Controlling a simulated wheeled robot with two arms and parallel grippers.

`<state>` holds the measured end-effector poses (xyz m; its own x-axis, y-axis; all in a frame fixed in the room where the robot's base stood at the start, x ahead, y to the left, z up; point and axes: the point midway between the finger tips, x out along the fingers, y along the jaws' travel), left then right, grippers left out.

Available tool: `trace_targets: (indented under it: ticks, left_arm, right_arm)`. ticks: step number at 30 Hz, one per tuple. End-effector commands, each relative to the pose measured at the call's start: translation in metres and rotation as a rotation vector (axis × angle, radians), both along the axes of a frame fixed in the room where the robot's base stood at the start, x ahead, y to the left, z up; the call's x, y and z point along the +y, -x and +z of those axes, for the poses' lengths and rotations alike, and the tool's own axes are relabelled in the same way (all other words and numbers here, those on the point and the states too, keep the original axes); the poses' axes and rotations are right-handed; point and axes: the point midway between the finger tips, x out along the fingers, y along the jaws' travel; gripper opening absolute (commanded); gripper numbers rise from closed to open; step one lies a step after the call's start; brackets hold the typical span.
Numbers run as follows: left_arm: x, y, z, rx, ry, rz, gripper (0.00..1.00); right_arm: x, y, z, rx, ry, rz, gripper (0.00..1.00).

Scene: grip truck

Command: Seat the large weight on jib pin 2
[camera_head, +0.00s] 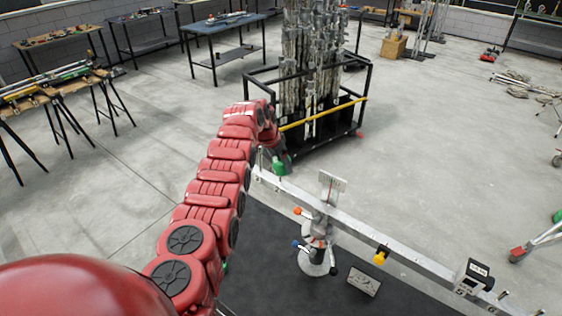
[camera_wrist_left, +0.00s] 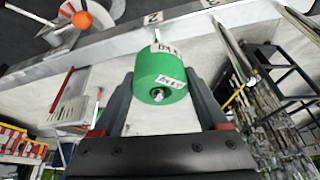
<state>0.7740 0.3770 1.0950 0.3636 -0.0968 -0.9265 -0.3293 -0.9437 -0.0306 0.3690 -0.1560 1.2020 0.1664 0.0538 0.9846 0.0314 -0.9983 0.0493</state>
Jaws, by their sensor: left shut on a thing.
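My left gripper (camera_wrist_left: 162,100) is shut on a green cylindrical weight (camera_wrist_left: 160,72) with white labels, its fingers on either side of it. In the head view the green weight (camera_head: 279,168) shows just below the end of my red arm, at the left end of the grey jib beam (camera_head: 350,221). I cannot tell whether the weight touches a pin. My right gripper is out of view.
The beam rests on a stand (camera_head: 317,256) with orange and blue knobs. A yellow piece (camera_head: 381,256) and a labelled black-and-white block (camera_head: 472,277) are farther right along the beam. A black-framed cart (camera_head: 340,140) of metal stands is close behind my arm. Open floor lies to the right.

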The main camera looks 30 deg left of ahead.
Motion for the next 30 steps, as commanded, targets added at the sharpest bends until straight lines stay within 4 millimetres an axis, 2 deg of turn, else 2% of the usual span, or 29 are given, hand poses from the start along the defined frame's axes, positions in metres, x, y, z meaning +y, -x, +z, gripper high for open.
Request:
trace_targets:
  ticks: [30]
  left_arm:
    - [0.001,-0.001,-0.049,-0.003,0.0,-0.001,0.0]
  right_arm:
    - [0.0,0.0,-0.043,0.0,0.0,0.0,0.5]
